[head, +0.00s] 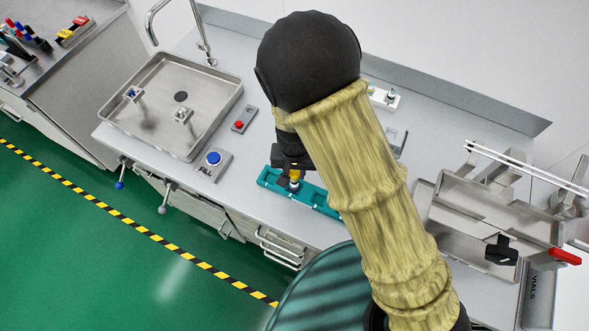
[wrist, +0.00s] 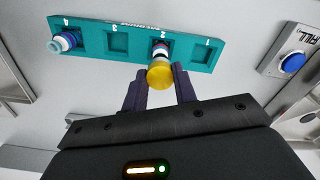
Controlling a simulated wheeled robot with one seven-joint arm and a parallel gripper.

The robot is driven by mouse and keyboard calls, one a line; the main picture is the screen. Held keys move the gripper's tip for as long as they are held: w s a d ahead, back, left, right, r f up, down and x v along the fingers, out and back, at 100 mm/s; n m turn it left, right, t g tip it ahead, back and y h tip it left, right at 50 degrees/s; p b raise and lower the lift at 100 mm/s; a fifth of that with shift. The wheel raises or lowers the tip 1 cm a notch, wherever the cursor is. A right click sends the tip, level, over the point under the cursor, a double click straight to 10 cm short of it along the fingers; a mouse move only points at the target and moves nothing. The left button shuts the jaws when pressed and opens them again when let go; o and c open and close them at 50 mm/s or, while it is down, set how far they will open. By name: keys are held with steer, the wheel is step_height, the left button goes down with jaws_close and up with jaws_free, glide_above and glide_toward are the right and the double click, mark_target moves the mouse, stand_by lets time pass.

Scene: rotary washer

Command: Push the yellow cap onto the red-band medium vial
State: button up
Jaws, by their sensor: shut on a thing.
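A teal rack (head: 268,178) with numbered slots lies on the worktop; it also shows in the wrist view (wrist: 185,57). The red-band vial (wrist: 160,49) stands in slot 2, with a dark red band below a whitish top. The yellow cap (wrist: 159,75) is in line with the vial's top, at or just over it; I cannot tell if it is seated. My gripper (wrist: 160,88) is shut on the yellow cap, one dark finger on each side. In the head view the yellow cap (head: 294,174) shows below my gripper (head: 292,164), and my arm hides the rack's right end.
A second vial with a blue ring (wrist: 64,41) stands in slot 4. Slots 1 and 3 look empty. A blue FILL button (head: 214,158), a red button (head: 239,125) and a sink tray (head: 170,105) are to the left. A metal fixture (head: 490,215) stands at right.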

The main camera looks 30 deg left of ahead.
steer(key=shift+f+b, duration=0.55)
steer(key=shift+f, duration=0.55)
steer(key=shift+f, duration=0.45)
stand_by(2.9)
steer(key=o, duration=1)
steer(key=shift+r, duration=0.2)
step_height(320, 180, up, 17)
steer(key=shift+r+b, duration=0.1)
steer(key=shift+b, duration=0.45)
